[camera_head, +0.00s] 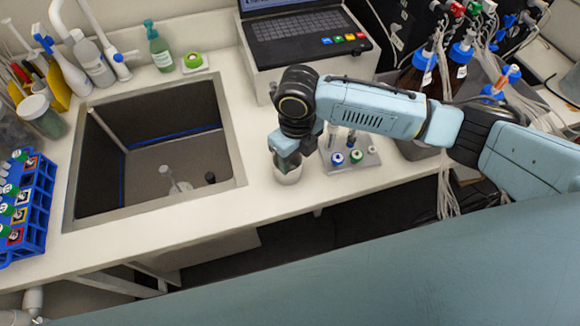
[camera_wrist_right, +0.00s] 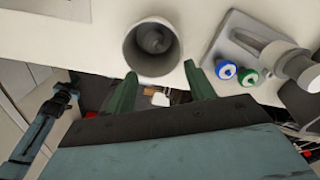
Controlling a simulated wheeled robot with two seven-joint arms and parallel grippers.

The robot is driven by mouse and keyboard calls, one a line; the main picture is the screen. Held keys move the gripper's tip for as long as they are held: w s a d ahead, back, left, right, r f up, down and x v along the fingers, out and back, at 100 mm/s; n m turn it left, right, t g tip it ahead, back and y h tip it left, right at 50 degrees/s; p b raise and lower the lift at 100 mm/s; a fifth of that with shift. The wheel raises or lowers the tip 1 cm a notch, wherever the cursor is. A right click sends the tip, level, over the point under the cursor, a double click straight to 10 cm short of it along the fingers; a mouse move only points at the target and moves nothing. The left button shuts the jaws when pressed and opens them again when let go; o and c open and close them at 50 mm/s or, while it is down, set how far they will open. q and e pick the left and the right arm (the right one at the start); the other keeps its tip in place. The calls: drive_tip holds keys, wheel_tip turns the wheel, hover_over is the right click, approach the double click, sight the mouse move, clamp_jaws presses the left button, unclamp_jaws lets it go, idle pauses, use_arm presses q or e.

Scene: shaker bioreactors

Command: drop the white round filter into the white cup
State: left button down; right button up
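The white cup (camera_head: 288,174) stands on the counter near its front edge, right of the sink. It also shows from above in the right wrist view (camera_wrist_right: 131,52). A round grey shape lies inside the cup; I cannot tell whether it is the filter or the cup's bottom. My right gripper (camera_head: 287,160) is over the cup in the head view and partly hides its opening. In the right wrist view its green fingers (camera_wrist_right: 161,88) are apart with nothing clearly between them. A pale blue arm, seemingly my left, shows at the lower left there; its fingers are unclear.
A metal rack (camera_head: 364,155) with blue- and green-capped vials stands just right of the cup. The sink (camera_head: 231,150) opens to the left. A laptop (camera_head: 305,25) sits on a white box behind. A blue tube rack (camera_head: 35,215) is at far left.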

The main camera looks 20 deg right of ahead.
wheel_tip(320, 180, up, 13)
drive_tip(key=shift+r, duration=0.2)
idle(0.5)
idle(0.3)
